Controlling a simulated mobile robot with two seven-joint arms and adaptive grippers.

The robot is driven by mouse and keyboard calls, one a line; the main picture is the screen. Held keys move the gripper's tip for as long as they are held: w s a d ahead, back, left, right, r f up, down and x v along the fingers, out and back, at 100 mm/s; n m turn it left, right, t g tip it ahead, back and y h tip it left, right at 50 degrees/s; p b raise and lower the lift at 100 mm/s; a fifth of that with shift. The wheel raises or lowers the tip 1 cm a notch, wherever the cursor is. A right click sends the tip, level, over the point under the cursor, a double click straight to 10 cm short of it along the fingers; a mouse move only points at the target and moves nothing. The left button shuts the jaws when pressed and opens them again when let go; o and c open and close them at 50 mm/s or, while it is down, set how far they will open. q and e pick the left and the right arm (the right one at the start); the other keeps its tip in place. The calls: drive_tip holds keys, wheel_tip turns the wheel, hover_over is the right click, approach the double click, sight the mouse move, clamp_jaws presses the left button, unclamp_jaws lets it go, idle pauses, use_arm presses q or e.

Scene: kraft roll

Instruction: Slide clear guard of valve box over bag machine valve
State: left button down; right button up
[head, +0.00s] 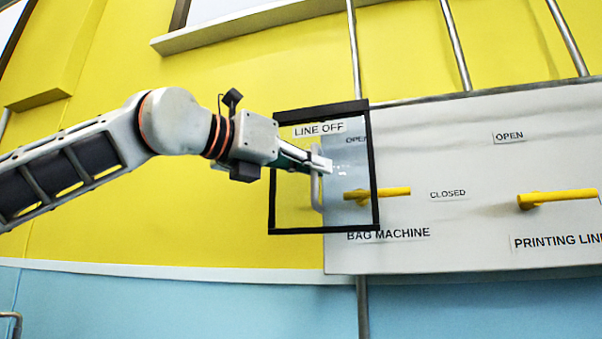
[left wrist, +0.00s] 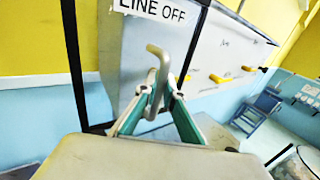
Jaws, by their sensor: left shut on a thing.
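The clear guard (head: 373,160) is a see-through pane in a black frame with a "LINE OFF" label. In the head view it straddles the left edge of the grey valve box (head: 450,250). The bag machine valve (head: 392,191) is a yellow lever lying level towards "CLOSED". The guard's right bar crosses it, and the lever's right end shows beyond the frame. My left gripper (head: 322,165) is shut on the guard's pale upright handle (head: 316,192). In the left wrist view my left gripper (left wrist: 157,98) has its fingers around the bent handle (left wrist: 156,66). My right gripper is out of view.
The yellow printing line valve (head: 557,198) lies level at the box's right. Grey pipes (head: 455,45) run above the box. The wall is yellow above and blue below. A blue chair-like object (left wrist: 252,118) stands far off in the left wrist view.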

sight(371, 160)
use_arm(q)
drive_tip(key=s+d, duration=0.1)
drive_tip(key=d, duration=0.2)
drive_tip(key=s+d+b, duration=0.1)
drive_tip(key=d, duration=0.2)
drive_tip(key=s+d, duration=0.1)
drive_tip(key=d, duration=0.2)
drive_tip(key=shift+d+b, duration=0.1)
drive_tip(key=shift+b, duration=0.2)
drive_tip(key=shift+s+d+r, duration=0.1)
drive_tip(key=shift+s+d, duration=0.1)
drive_tip(key=shift+d, duration=0.3)
drive_tip(key=c, duration=2.2)
unclamp_jaws()
drive_tip(key=shift+o, duration=0.2)
drive_tip(key=v, duration=1.2)
drive_tip(key=shift+s, duration=0.1)
